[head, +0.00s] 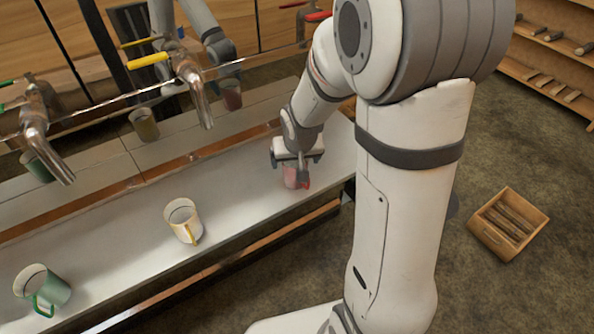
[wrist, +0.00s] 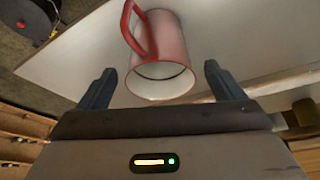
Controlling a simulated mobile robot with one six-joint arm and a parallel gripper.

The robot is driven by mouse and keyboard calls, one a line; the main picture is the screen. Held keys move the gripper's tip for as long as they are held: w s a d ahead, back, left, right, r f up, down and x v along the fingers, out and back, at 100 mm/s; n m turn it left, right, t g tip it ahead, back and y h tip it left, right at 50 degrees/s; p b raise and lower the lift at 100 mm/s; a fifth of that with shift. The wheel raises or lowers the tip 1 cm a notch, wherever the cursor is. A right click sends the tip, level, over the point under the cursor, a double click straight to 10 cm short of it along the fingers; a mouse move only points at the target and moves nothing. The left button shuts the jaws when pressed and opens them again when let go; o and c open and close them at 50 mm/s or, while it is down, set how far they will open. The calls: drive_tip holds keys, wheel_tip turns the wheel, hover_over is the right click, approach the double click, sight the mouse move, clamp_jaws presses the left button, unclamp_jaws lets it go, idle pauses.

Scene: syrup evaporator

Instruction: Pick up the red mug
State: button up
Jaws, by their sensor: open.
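The red mug (wrist: 160,55) shows in the wrist view just beyond the fingertips, with its white inside facing the camera and its handle at the upper left. In the head view the red mug (head: 291,178) stands at the right end of the metal shelf (head: 240,196), partly hidden under my gripper. My gripper (head: 298,158) is directly over it in the head view. In the wrist view my gripper (wrist: 163,82) is open, with one finger on each side of the mug's near end. No contact shows, and nothing is held.
A white mug with a yellow handle (head: 183,221) and a green mug (head: 42,289) stand farther left on the shelf. Metal taps (head: 195,88) project above the shelf's back. A wooden crate (head: 509,223) lies on the floor at right.

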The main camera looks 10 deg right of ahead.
drive_tip(key=shift+x, duration=1.1)
drive_tip(key=shift+c, duration=0.6)
drive_tip(key=c, duration=1)
